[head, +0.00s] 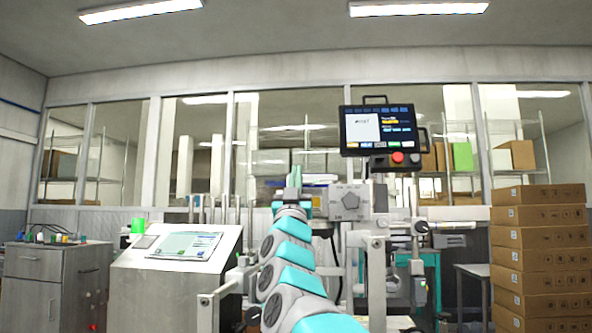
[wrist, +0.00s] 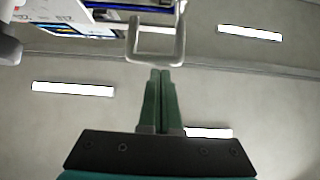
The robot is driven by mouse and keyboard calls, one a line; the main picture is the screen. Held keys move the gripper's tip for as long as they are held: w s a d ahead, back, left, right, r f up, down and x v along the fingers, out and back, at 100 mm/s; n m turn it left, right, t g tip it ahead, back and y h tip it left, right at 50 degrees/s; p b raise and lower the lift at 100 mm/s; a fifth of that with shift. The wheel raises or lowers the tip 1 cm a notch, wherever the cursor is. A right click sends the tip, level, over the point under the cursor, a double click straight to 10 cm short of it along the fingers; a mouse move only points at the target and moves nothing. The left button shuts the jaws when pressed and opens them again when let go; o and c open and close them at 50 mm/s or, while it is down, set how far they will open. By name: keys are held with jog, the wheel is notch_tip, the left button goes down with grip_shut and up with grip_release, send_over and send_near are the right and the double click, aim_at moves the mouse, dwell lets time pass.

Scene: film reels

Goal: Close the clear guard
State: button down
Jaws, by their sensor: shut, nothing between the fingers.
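My gripper (head: 294,172) points upward in front of the machine, left of its grey dial box (head: 350,202). In the wrist view its two green fingers (wrist: 160,75) are pressed together with nothing between them. A grey U-shaped handle (wrist: 157,60) is just beyond the fingertips in the wrist view; I cannot tell whether they touch. I cannot tell which part the handle belongs to. The clear guard itself cannot be made out against the windows in the head view, so its angle is not clear.
A dark screen with buttons (head: 378,130) stands above the machine. A sloped console (head: 178,252) is at the left, beside a grey cabinet (head: 57,285). Stacked cardboard boxes (head: 538,255) stand at the right. The wrist view shows mostly bare ceiling (wrist: 260,80) around the fingers.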

jog(key=shift+w+f, duration=0.15)
jog(key=shift+f, duration=0.65)
notch_tip(320, 180, down, 14)
jog(key=b, duration=0.5)
jog(key=shift+r+b, duration=0.25)
jog(key=shift+b, duration=0.15)
jog(key=shift+d+r, duration=0.1)
